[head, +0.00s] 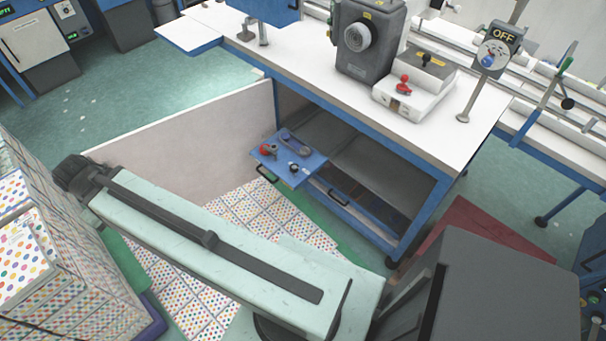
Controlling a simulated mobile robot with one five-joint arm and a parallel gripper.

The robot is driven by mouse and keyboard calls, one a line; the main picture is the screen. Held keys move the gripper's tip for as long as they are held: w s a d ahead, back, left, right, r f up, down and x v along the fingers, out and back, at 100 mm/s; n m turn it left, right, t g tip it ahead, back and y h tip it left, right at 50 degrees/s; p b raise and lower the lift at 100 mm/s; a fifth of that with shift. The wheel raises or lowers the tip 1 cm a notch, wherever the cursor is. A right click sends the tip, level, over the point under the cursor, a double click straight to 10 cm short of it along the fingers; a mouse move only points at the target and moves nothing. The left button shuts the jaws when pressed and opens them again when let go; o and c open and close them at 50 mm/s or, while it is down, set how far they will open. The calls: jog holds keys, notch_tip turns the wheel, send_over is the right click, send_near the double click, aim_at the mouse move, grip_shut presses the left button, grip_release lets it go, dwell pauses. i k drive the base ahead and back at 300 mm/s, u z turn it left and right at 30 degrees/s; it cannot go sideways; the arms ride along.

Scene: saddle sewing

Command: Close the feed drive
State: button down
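No part in view is marked as the feed drive, so I cannot tell for sure which one it is. Under the white-topped workbench (330,82), a blue drawer-like tray (308,158) is pulled out. It carries a red-handled part and other small parts, and has a dark handle at its front. A large pale panel (190,145) stands out from the bench's left end, like an open door. My pale green arm link crosses the lower picture and ends in a dark joint at the left. My gripper does not show.
A dark grey machine (367,40), a white unit with a red lever (418,92) and an OFF switch post (495,52) stand on the bench. Dotted boxes (40,250) are stacked at the left.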

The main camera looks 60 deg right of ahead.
aim_at(309, 165)
jog(key=z, duration=0.15)
jog(key=i, duration=1)
jog(key=u, duration=0.05)
